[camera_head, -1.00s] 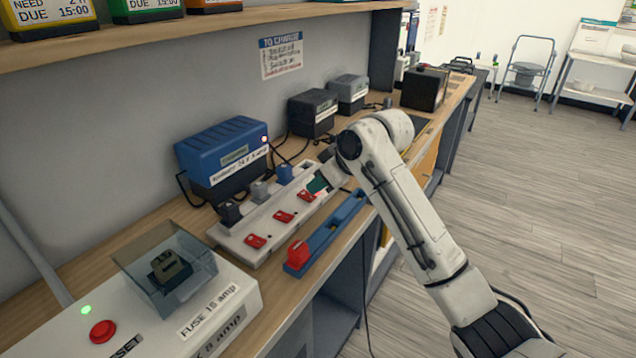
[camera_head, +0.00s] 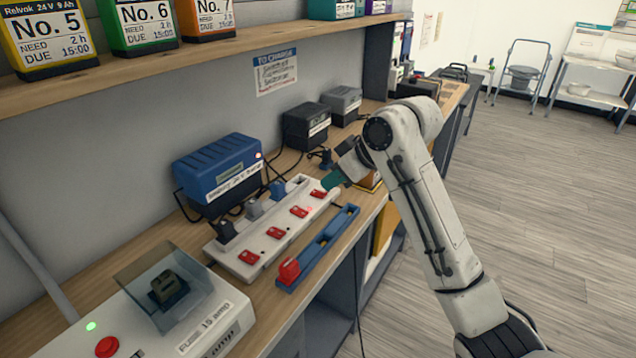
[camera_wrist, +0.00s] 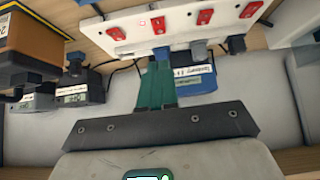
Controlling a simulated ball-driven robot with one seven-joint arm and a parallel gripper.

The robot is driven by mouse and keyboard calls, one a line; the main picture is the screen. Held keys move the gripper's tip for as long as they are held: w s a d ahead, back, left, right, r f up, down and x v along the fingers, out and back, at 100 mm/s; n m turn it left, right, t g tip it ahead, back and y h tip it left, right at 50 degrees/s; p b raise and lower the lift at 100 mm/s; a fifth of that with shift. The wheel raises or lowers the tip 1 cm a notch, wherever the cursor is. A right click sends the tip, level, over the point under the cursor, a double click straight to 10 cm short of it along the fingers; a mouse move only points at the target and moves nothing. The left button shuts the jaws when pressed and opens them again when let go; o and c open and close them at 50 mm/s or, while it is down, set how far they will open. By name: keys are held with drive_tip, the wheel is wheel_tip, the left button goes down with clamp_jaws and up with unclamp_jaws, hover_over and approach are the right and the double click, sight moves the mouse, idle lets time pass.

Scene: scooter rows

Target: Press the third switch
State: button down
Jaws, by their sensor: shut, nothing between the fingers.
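A white power strip (camera_head: 283,226) lies on the bench with a row of red switches. Counted from the near end, the third switch (camera_head: 299,211) is uncovered; it also shows in the wrist view (camera_wrist: 159,22). The fourth switch (camera_head: 318,194) is at the far end. A small pinkish-red spot shows beside the third switch. My gripper (camera_head: 333,178) has green fingers and is shut and empty. It is near the far end of the strip, beyond the third switch, and appears apart from the switches. In the wrist view its fingers (camera_wrist: 156,85) overlap the plug side of the strip.
Dark, grey and blue plugs (camera_head: 278,190) stand along the strip's back edge. A blue charger (camera_head: 220,170) is behind it. A blue rail (camera_head: 320,248) with a red piece lies in front. A fuse box (camera_head: 180,310) with a clear cover stands nearest.

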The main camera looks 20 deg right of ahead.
drive_tip(key=shift+v, duration=1.45)
drive_tip(key=shift+s+d+f, duration=0.15)
drive_tip(key=shift+s+f, duration=0.05)
drive_tip(key=s+a+f+m+g+h+p, duration=0.1)
drive_tip(key=s+a+f+m+p, duration=0.15)
drive_tip(key=s+f, duration=0.65)
drive_tip(key=s+a+f+m+g+p, duration=0.1)
drive_tip(key=s+f+m+p, duration=0.15)
drive_tip(key=s+f, duration=0.6)
drive_tip(key=s+d+f+m+g+h+p, duration=0.1)
drive_tip(key=s+d+f+h+p, duration=0.1)
drive_tip(key=s, duration=1)
drive_tip(key=s+d+f+m+g+h+p, duration=0.1)
drive_tip(key=s+d, duration=0.4)
drive_tip(key=s, duration=0.7)
drive_tip(key=shift+s+f+m+g+h+p, duration=0.3)
drive_tip(key=shift+f+g+h+p, duration=0.2)
drive_tip(key=shift+f+g, duration=0.4)
drive_tip(key=shift+f, duration=0.1)
